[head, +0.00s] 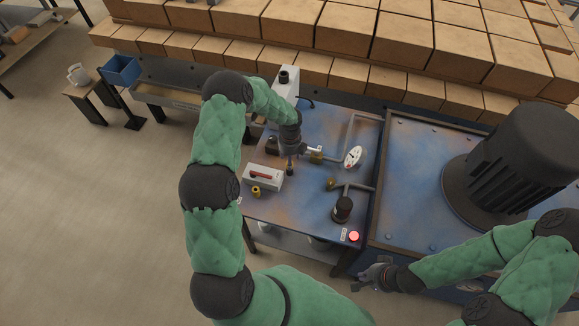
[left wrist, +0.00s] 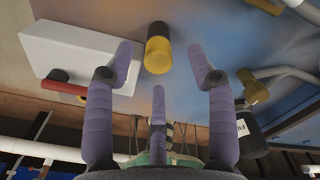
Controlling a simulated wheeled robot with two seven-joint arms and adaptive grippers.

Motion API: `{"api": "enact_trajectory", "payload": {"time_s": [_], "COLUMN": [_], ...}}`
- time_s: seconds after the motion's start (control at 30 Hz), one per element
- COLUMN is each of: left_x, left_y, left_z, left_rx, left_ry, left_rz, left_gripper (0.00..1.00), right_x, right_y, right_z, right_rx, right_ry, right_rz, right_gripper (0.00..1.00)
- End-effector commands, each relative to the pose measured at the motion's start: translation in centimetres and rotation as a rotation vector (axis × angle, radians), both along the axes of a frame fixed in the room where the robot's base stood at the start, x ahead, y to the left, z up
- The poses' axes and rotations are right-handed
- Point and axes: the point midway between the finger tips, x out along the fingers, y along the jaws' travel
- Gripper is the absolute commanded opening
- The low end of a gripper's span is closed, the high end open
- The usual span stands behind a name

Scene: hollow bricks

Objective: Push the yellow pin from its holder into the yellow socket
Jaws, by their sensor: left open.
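A short cylinder (left wrist: 158,52), yellow at the near end and black at the table end, stands on the table in the left wrist view. My left gripper (head: 290,165) is open above the table, its purple fingers spread on either side of that cylinder in the wrist view, without visible contact. In the head view a yellow ring-like piece (head: 256,190) sits at the near side of a white box (head: 262,181). I cannot tell for sure which yellow piece is pin or socket. My right gripper (head: 374,274) is empty with fingers apart, off the table's front edge.
The white box bears a red bar (left wrist: 64,87). Brass fittings with pipes (head: 331,184), a dial gauge (head: 353,156), a black bottle-like part (head: 342,208) and a red button (head: 354,236) crowd the right side. A large black motor (head: 515,155) stands farther right.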

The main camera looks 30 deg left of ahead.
Motion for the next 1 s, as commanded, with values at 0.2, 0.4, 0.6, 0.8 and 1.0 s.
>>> {"api": "enact_trajectory", "payload": {"time_s": [0.2,0.4,0.6,0.8,1.0], "left_x": [-0.4,-0.3,-0.3,-0.3,-0.3], "left_y": [0.0,0.0,0.0,0.0,0.0], "left_z": [-3.1,-3.3,-3.3,-3.3,-3.2], "left_rx": [0.000,0.000,0.000,0.000,0.000], "left_ry": [0.001,0.000,0.000,0.001,0.000], "left_rz": [0.000,0.000,0.000,0.000,0.000], "left_gripper": [0.56,0.56,0.16,0.00,0.00], "right_x": [0.0,0.0,0.0,0.0,0.0], "right_y": [0.0,0.0,0.0,0.0,0.0], "right_z": [-1.0,-0.9,-0.9,-0.9,-0.9], "right_rx": [0.000,0.000,0.000,0.000,0.000], "right_ry": [0.000,0.000,0.000,0.000,0.000], "right_rz": [0.000,0.000,0.000,0.000,0.000], "right_gripper": [0.00,0.00,0.00,0.00,0.00]}}
